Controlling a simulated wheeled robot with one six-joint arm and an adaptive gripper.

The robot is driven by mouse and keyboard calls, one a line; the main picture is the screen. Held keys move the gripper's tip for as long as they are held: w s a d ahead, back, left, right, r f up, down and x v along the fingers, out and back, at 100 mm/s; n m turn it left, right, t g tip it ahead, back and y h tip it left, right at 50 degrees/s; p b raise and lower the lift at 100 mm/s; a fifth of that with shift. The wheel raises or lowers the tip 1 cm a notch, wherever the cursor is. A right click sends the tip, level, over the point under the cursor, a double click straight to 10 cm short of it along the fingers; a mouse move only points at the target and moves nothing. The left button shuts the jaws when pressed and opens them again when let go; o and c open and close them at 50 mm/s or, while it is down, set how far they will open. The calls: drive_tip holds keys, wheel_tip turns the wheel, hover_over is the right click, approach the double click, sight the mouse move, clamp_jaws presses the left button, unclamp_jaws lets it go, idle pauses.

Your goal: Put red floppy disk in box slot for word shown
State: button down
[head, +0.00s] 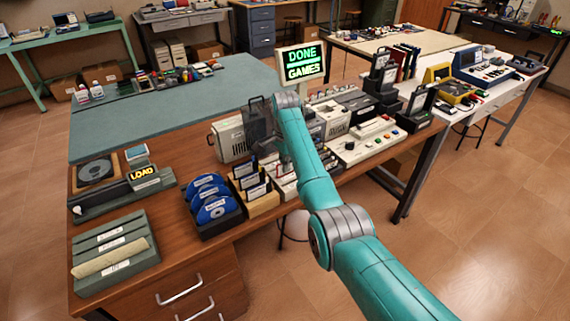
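A small screen (302,63) on a stand shows "DONE" and "GAMES" in green. A grey-green slotted box (141,222) stands at the desk's front left. It has several labelled rows, with lettering too small to read, and a beige strip (108,258) lies across a front row. I cannot make out a red floppy disk clearly. Dark and pale disks (252,184) stand in a wooden holder (263,207) beside a dark holder of blue disks (213,204). My gripper (262,138) is over the crowded middle of the desk, partly behind my arm; its fingers are unclear.
A "LOAD" display (143,173) and a turntable-like device (96,171) stand at left. Grey consoles (366,141) and upright black cases crowd the right. Bare wood (168,215) lies between the slotted box and the disk holders.

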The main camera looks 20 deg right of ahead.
drive_tip(key=c, duration=1.2)
unclamp_jaws()
drive_tip(key=shift+c, duration=0.2)
drive_tip(key=shift+r, duration=0.1)
drive_tip(key=shift+r, duration=3.9)
